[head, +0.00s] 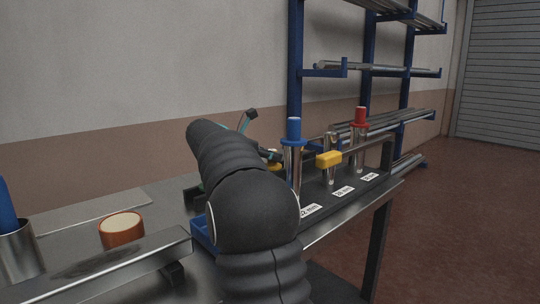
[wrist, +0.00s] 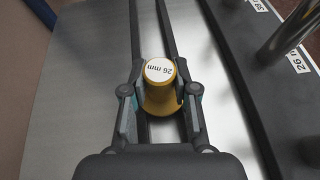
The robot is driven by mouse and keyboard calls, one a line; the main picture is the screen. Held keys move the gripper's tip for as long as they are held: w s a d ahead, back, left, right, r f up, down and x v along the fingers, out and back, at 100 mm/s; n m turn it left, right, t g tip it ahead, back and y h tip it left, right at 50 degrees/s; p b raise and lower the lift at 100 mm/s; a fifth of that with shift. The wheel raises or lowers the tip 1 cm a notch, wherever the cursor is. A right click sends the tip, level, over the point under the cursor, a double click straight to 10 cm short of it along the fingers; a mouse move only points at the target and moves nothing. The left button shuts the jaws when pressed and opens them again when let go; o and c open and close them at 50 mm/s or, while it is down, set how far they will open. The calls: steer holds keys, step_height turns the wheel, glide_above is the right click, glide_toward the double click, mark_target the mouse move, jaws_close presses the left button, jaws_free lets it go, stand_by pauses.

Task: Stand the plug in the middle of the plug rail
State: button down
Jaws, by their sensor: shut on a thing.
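The plug (wrist: 160,93) is yellow with a white round top marked 26 mm. In the wrist view it sits between the two fingers of my gripper (wrist: 160,103), which is shut on it. Below and around it run two parallel dark bars with a gap between them, which look like the plug rail (wrist: 172,35). The plug appears over the gap; I cannot tell whether it touches the bars.
A dark rack to the right carries size labels and upright metal tubes, with a blue top (head: 294,130), a yellow block (head: 329,159) and a red top (head: 360,117). An orange cylinder (head: 122,232) and a metal cup (head: 17,255) stand left. A blue tray (head: 202,235) is partly hidden.

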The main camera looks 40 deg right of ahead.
steer(key=c, duration=0.9)
jaws_free()
steer(key=shift+r, duration=0.1)
steer(key=shift+a+r, duration=0.2)
steer(key=shift+a, duration=0.05)
steer(key=p+v, duration=0.2)
steer(key=v, duration=0.9)
steer(key=shift+a, duration=0.2)
